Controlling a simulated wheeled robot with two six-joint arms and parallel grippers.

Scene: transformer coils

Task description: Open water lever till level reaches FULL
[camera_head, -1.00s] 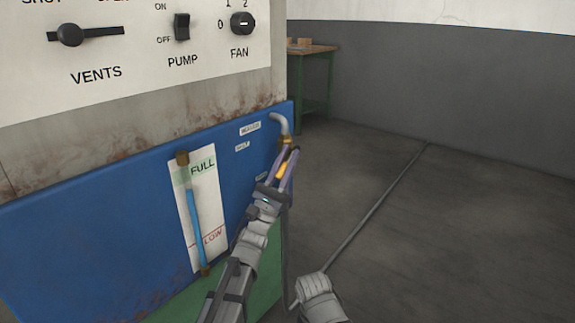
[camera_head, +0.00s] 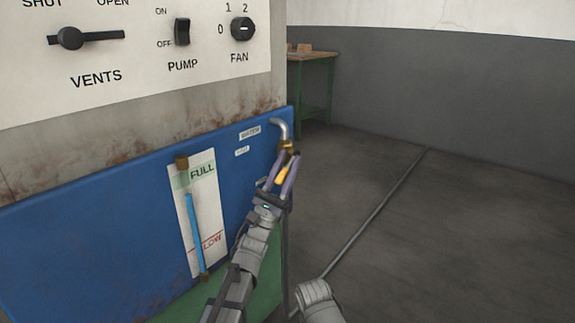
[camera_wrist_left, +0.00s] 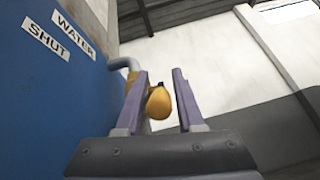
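The yellow-orange water lever (camera_head: 281,175) is under the bent grey pipe and brass valve at the right end of the blue tank (camera_head: 100,230). My left gripper (camera_head: 280,171) has its purple fingers on either side of the lever. In the left wrist view, the lever (camera_wrist_left: 159,103) sits between the open fingers, close to the left one, with a clear gap to the right one. Whether it touches the left finger I cannot tell. The level gauge (camera_head: 194,225) shows a blue column whose top is below the green FULL band and well above the LOW line. My right gripper is not in view.
A control panel (camera_head: 140,90) with vents, pump and fan controls stands above the tank. WATER (camera_wrist_left: 73,33) and SHUT (camera_wrist_left: 46,39) labels are beside the pipe (camera_wrist_left: 124,63). A green-legged table (camera_head: 315,54) stands behind. The floor at right is free, apart from a thin cable or seam.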

